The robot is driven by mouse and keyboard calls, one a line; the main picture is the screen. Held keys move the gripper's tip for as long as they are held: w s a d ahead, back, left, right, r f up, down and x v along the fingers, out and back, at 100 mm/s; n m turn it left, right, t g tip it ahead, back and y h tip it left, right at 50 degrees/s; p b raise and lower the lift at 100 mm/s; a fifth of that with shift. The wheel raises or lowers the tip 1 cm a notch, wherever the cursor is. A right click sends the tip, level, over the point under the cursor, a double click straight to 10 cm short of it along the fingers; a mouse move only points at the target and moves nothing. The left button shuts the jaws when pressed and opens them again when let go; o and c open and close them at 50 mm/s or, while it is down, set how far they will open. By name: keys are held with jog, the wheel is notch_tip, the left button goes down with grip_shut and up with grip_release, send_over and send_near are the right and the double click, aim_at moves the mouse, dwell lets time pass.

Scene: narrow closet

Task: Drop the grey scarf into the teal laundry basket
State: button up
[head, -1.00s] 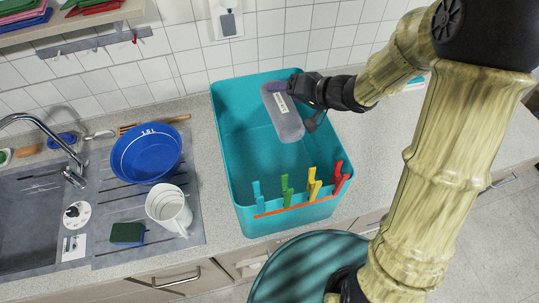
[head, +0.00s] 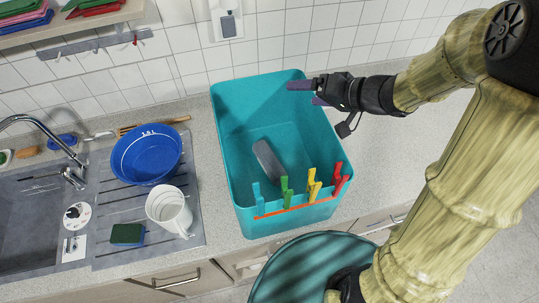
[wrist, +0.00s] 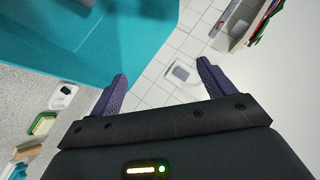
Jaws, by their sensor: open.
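The grey scarf (head: 268,160), a rolled or folded grey bundle, lies inside the teal laundry basket (head: 232,130), on its floor near the middle. The basket stands on the counter with colored clothes pegs on its front rim. My gripper (head: 300,92) is open and empty above the basket's back right part, apart from the scarf. In the wrist view the two purple fingers (wrist: 160,88) are spread with nothing between them. The basket's teal wall (wrist: 120,50) fills the upper left there, with part of a grey thing at its edge, likely the scarf.
A blue bowl (head: 146,153), a white mug (head: 170,211) and a sponge (head: 127,234) stand on the drainer left of the basket, beside the sink (head: 35,225). A round teal-topped stool (head: 300,275) is in front. The counter right of the basket looks clear.

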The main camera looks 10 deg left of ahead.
jog(key=v, duration=0.9)
jog(key=shift+d, duration=0.25)
dwell(0.4)
